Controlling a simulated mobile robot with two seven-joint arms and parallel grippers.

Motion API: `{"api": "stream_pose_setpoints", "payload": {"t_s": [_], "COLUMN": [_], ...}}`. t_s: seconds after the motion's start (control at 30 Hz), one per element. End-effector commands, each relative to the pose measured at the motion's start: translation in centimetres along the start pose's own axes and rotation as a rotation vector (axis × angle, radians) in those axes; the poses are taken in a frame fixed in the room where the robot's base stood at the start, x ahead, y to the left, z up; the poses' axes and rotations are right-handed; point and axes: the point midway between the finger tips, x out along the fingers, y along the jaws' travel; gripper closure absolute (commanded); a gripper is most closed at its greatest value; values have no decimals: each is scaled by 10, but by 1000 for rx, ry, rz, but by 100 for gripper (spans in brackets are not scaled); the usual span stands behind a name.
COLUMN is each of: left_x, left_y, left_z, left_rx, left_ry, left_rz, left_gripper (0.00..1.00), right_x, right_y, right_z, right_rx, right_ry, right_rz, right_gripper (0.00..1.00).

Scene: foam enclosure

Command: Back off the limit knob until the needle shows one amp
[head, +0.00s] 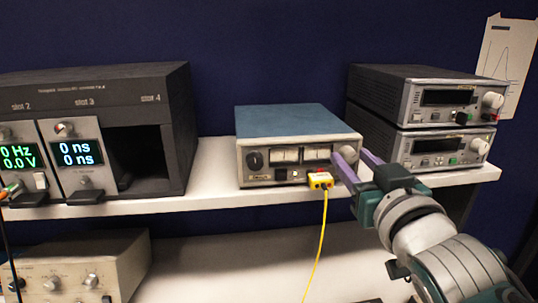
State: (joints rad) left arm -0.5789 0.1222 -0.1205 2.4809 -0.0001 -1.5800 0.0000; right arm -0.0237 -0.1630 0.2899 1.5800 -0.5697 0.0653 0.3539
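The blue-topped supply box (291,121) stands on the white shelf, with two pale meters (301,154) on its front. The needles are too small to read. A dark knob (254,160) is at the front's left end. A pale knob (349,154) is at the right end, partly hidden by my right gripper (350,155). The gripper's two purple fingers are apart, one on each side of this pale knob. I cannot tell whether they touch it. No knob labels are readable. My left gripper is not in view.
A yellow plug (320,180) with a hanging yellow cable (320,235) sits at the box's front, left of my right gripper. Two stacked grey instruments (416,84) stand right. A dark module rack (100,85) stands left. The shelf (213,160) is clear between rack and box.

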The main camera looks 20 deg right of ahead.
Motion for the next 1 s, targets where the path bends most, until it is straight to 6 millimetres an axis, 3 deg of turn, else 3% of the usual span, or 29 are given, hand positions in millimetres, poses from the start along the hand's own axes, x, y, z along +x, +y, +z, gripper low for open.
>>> {"api": "stream_pose_setpoints", "payload": {"t_s": [0.03, 0.4, 1.0], "left_x": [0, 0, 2], "left_y": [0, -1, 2], "left_z": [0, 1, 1], "left_rx": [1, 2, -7], "left_ry": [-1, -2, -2], "left_rz": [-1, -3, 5], "left_gripper": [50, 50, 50], "right_x": [0, 0, 0], "right_y": [0, 0, 0], "right_z": [0, 0, 1], "right_rx": [0, 0, -82], "right_ry": [0, 0, 2], "right_rz": [0, 0, 0], "right_gripper": [60, 100, 100]}}
